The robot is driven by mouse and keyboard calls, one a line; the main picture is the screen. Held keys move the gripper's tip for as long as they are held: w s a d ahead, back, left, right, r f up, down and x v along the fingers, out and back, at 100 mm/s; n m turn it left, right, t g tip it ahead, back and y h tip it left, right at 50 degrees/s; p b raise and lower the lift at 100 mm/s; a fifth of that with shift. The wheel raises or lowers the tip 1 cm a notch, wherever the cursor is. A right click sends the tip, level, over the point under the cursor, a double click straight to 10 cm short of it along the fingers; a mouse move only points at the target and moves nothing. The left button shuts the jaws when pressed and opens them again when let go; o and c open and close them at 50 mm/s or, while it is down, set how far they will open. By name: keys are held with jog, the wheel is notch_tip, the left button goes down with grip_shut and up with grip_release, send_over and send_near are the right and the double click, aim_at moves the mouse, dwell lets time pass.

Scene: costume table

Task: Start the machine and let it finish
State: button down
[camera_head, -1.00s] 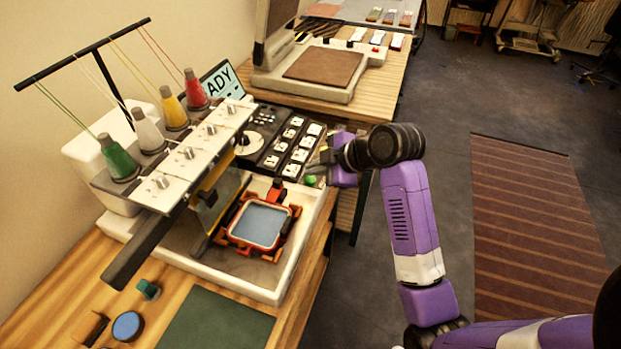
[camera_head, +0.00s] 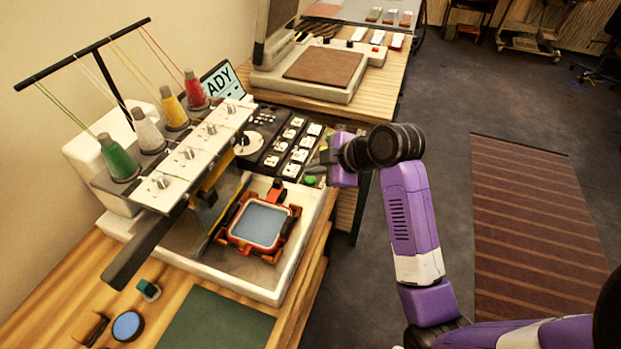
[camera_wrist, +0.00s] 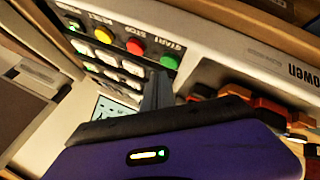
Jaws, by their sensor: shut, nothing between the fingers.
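The machine is a white multi-thread embroidery machine (camera_head: 285,283) at the left, with several coloured thread cones on top. Its partly hidden screen (camera_head: 218,82) shows "ADY". A red frame (camera_head: 232,237) with a blue-grey panel (camera_head: 260,223) lies on its bed. The green START button (camera_head: 311,181) is at the near end of the key panel; it also shows in the wrist view (camera_wrist: 170,62), beside the red STOP button (camera_wrist: 135,46) and the yellow RESET button (camera_wrist: 103,34). My gripper (camera_head: 317,167) is shut and empty, its tips (camera_wrist: 158,80) close to START. I cannot tell whether they touch it.
A green mat (camera_head: 220,322), a blue disc (camera_head: 128,326) and small blocks lie on the front of the wooden table. A flat press (camera_head: 310,88) stands on another table behind. The floor (camera_head: 445,150) to the right is clear, with a striped rug (camera_head: 530,230).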

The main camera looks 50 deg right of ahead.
aim_at(314, 181)
jog(key=shift+f, duration=0.15)
jog(key=shift+f, duration=0.3)
jog(key=shift+f+b, duration=0.4)
dwell(0.6)
jog(key=shift+r, duration=0.1)
jog(key=shift+r+p, duration=0.75)
jog(key=shift+p, duration=0.05)
jog(key=shift+r, duration=0.1)
notch_tip(314, 181, up, 5)
jog(key=p, duration=0.4)
jog(key=shift+p, duration=0.3)
